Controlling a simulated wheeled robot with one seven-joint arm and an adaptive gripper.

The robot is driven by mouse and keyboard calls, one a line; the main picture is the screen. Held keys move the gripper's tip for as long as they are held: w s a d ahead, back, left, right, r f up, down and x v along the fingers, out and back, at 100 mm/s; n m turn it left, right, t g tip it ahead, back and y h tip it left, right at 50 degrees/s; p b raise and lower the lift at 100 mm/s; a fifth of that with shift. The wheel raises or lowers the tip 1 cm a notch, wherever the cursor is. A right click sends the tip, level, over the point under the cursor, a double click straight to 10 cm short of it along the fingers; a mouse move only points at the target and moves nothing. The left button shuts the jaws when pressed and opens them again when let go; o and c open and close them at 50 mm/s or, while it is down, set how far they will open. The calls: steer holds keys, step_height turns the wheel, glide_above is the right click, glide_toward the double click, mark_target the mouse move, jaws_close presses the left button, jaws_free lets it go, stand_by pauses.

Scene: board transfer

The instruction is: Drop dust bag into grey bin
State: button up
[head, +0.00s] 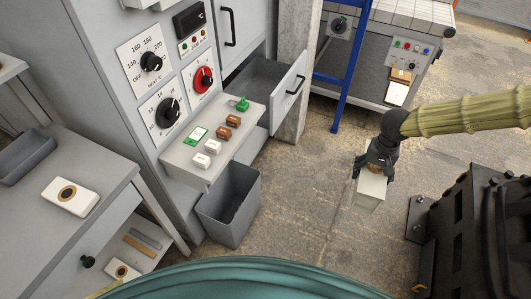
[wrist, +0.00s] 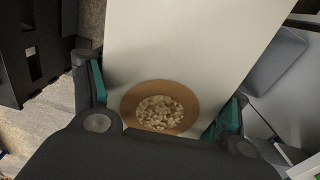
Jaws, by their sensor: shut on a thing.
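My gripper (head: 375,163) is shut on a white dust bag (head: 370,190) and holds it over the open floor at right of centre. In the wrist view the bag (wrist: 190,45) lies between the two fingers, and its tan collar (wrist: 188,95) faces the camera, with pale bits in the opening. The grey bin (head: 228,208) stands on the floor beside the grey cabinet, well to the left of my gripper. Its top is open and its inside looks dark; its bottom is not clear.
A similar white bag (head: 70,196) lies on the left bench, and another (head: 122,270) on the shelf below. A small control shelf (head: 212,150) and an open drawer (head: 290,92) jut out near the bin. A black case (head: 475,235) stands at right. Floor between gripper and bin is clear.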

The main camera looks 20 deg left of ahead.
steer(key=w+a+f+b, duration=0.3)
steer(key=a+f+b, duration=0.5)
steer(key=a+b, duration=0.1)
steer(key=w+a+f+b, duration=0.3)
steer(key=a+f+b, duration=0.5)
steer(key=a+b, duration=0.1)
steer(key=w+a+f+b, duration=0.4)
steer(key=a+f+b, duration=0.5)
steer(key=s+a+f+b, duration=0.3)
steer(key=a+b, duration=0.1)
steer(key=a, duration=0.5)
steer(key=s+a+f+m+b, duration=0.15)
steer(key=a+f+b, duration=0.25)
steer(key=a, duration=0.6)
steer(key=s+a+f+n+b, duration=0.1)
steer(key=s+a+f+b, duration=0.25)
steer(key=a, duration=0.55)
steer(key=shift+m, duration=0.25)
steer(key=shift+w+f+b, duration=0.15)
steer(key=shift+f+b, duration=1.3)
steer(key=shift+b, duration=0.1)
steer(key=shift+w+f+b, duration=0.1)
steer(key=shift+f+b, duration=1.3)
steer(key=shift+b, duration=0.15)
steer(key=o, duration=1.5)
